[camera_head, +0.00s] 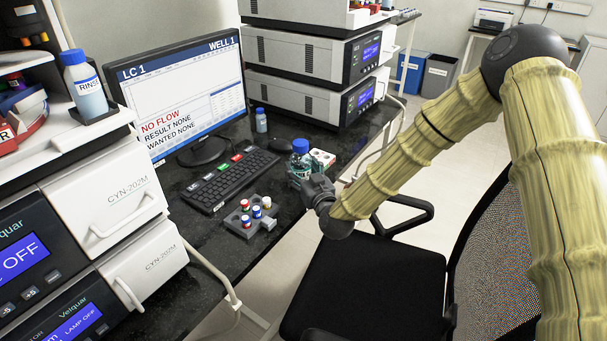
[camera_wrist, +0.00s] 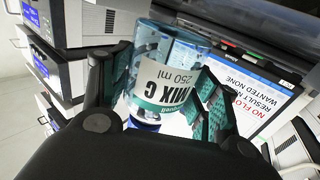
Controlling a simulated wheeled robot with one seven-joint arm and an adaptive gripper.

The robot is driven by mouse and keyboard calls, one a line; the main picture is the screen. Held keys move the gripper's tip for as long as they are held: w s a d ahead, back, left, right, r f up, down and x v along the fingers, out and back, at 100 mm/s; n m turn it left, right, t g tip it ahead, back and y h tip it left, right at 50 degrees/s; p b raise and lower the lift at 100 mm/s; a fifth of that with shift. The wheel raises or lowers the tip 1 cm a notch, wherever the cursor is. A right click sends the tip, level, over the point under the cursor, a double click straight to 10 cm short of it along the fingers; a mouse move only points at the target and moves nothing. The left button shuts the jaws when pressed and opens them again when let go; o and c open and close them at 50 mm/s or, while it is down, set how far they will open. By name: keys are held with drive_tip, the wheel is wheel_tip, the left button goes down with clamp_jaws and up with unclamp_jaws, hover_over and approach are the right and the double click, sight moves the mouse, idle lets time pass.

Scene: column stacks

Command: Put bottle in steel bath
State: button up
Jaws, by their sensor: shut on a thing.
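The bottle (camera_head: 300,147) has a blue cap and stands upright near the front edge of the dark bench, in the middle of the head view. In the wrist view the clear bottle (camera_wrist: 172,45) has a white and green label reading MIX C, 250 ml. I cannot tell whether the bottle's base touches the bench. I cannot make out a steel bath in either view.
A grey vial rack (camera_head: 250,217) and a keyboard (camera_head: 230,181) lie left of the bottle. A white item (camera_head: 322,158) is just behind it. A small bottle (camera_head: 261,121) stands by the monitor (camera_head: 188,85). Stacked instruments (camera_head: 305,58) stand behind; a black chair (camera_head: 365,285) is below my arm.

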drive_tip(key=shift+f, duration=0.8)
drive_tip(key=shift+f, duration=0.1)
drive_tip(key=o, duration=0.9)
drive_tip(key=shift+f, duration=0.1)
drive_tip(key=o, duration=0.4)
